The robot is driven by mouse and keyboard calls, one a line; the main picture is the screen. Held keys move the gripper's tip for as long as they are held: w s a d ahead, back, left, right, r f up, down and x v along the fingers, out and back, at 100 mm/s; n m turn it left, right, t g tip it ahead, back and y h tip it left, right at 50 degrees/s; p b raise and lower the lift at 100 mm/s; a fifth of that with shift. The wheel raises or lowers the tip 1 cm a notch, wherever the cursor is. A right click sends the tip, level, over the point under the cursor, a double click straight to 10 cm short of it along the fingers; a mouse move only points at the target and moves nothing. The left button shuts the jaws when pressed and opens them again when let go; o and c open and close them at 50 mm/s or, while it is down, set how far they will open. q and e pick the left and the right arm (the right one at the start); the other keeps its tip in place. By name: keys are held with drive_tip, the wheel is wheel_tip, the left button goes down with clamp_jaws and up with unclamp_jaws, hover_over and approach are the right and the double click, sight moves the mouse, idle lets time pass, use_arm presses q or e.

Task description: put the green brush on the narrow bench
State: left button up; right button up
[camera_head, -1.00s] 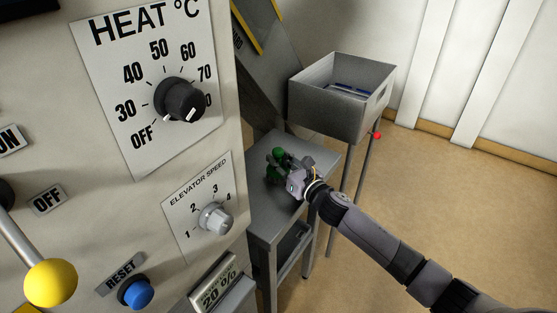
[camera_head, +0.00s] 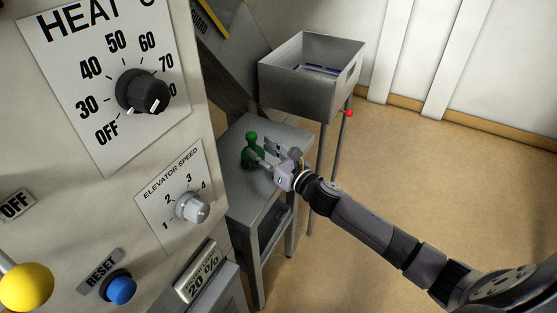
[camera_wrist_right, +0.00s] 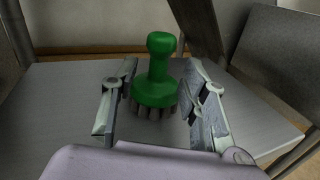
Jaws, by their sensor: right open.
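The green brush (camera_head: 252,150) stands upright on the narrow grey bench (camera_head: 246,206), handle up and bristles down. In the right wrist view the brush (camera_wrist_right: 156,80) stands on the bench top (camera_wrist_right: 62,100), between and just beyond the open fingers. My right gripper (camera_head: 268,154) is open beside the brush, on its right in the head view. My left gripper is not in view.
A grey metal bin (camera_head: 311,80) on legs stands just behind the bench. The machine panel (camera_head: 120,190) with knobs and a blue button (camera_head: 121,290) rises close on the left. Open tan floor (camera_head: 440,190) lies to the right.

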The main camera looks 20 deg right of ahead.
drive_tip(key=v, duration=0.7)
drive_tip(key=shift+s, duration=0.25)
